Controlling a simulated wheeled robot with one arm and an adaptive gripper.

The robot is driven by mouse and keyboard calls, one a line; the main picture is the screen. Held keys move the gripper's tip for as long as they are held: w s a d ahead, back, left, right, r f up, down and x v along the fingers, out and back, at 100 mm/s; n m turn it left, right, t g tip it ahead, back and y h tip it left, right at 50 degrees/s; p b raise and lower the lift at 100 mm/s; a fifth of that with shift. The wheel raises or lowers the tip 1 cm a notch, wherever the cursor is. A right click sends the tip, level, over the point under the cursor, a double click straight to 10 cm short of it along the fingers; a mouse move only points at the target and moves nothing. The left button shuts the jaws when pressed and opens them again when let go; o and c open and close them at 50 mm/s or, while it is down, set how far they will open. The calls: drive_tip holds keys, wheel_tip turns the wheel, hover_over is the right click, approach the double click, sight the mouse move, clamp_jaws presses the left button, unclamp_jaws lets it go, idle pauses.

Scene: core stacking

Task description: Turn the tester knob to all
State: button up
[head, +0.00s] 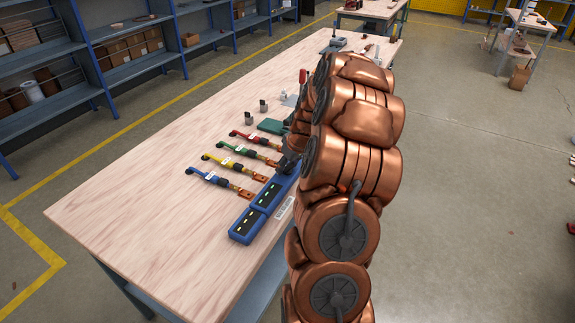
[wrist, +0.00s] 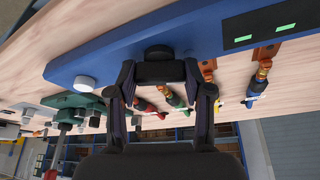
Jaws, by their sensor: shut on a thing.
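The blue tester (head: 245,232) lies along the right part of the wooden table in the head view, with green lit displays on its near end. In the wrist view the blue tester (wrist: 215,25) spans the top of the picture. A dark knob (wrist: 158,51) sits on it, and a white round knob or button (wrist: 84,83) is further left. My gripper (wrist: 159,72) is shut on the dark knob, which its fingers partly hide. In the head view my gripper (head: 290,148) is dark and mostly hidden by my arm. The knob's setting marks cannot be read.
Red (head: 250,137), green (head: 240,149), yellow (head: 228,162) and blue (head: 212,178) cables lie left of the tester. A green object (head: 271,126) and small grey cups (head: 263,106) are beyond. The table's left and near parts (head: 130,205) are clear.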

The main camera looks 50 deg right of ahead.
drive_tip(key=shift+m+b, duration=0.3)
drive_tip(key=shift+b, duration=0.1)
drive_tip(key=m+h+b, duration=0.1)
drive_tip(key=m+b, duration=0.1)
drive_tip(key=shift+d+f+m, duration=0.1)
drive_tip(key=shift+f+m, duration=0.05)
drive_tip(key=shift+m, duration=0.25)
drive_tip(key=m+h+b, duration=0.1)
drive_tip(key=m, duration=0.1)
drive_tip(key=shift+m+g+b, duration=0.3)
drive_tip(key=shift+g+b, duration=0.1)
drive_tip(key=m+g+h+b, duration=0.1)
drive_tip(key=m, duration=0.2)
drive_tip(key=shift+m+b, duration=0.4)
drive_tip(key=shift+r+m+g+h+b, duration=0.1)
drive_tip(key=shift+m+g+h+b, duration=0.25)
drive_tip(key=shift+m, duration=0.65)
drive_tip(key=shift+r+m+g+h+b, duration=0.15)
drive_tip(key=shift+m+g+b, duration=0.25)
drive_tip(key=shift+m, duration=0.6)
drive_tip(key=o, duration=1.2)
drive_tip(key=shift+f, duration=0.1)
drive_tip(key=shift+c, duration=0.2)
